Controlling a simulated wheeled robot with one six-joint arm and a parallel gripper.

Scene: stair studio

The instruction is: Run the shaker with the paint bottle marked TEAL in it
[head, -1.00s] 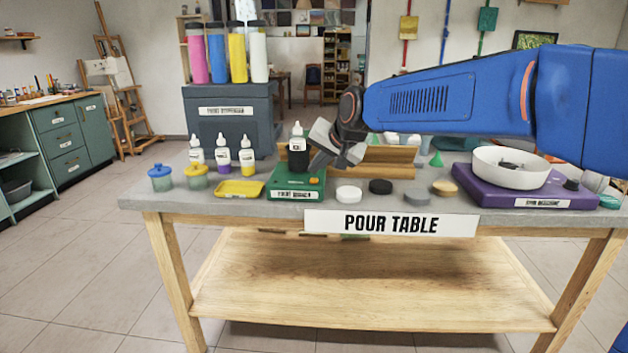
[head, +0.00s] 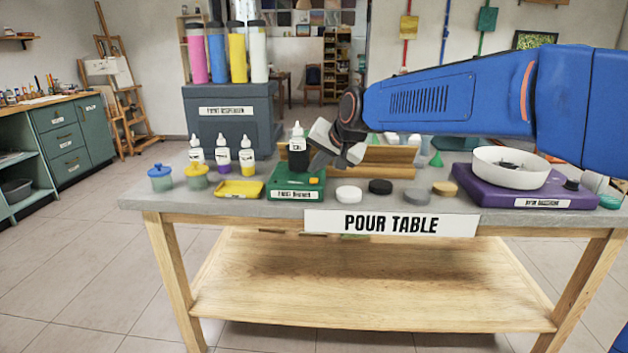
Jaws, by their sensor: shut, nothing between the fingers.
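The green paint shaker (head: 296,195) stands near the front edge of the pour table, left of centre. A bottle with a white cap (head: 298,131) stands upright in the shaker's dark holder (head: 298,160); its small label is too blurred to read for certain. My gripper (head: 320,165) is shut and empty.
Several white-capped bottles (head: 247,156) stand behind a yellow tray (head: 239,189) on the left. Two lidded jars (head: 161,178) sit farther left. Pucks (head: 381,187) lie right of the shaker. A purple spin machine (head: 525,190) stands right. A paint dispenser (head: 228,120) rises behind.

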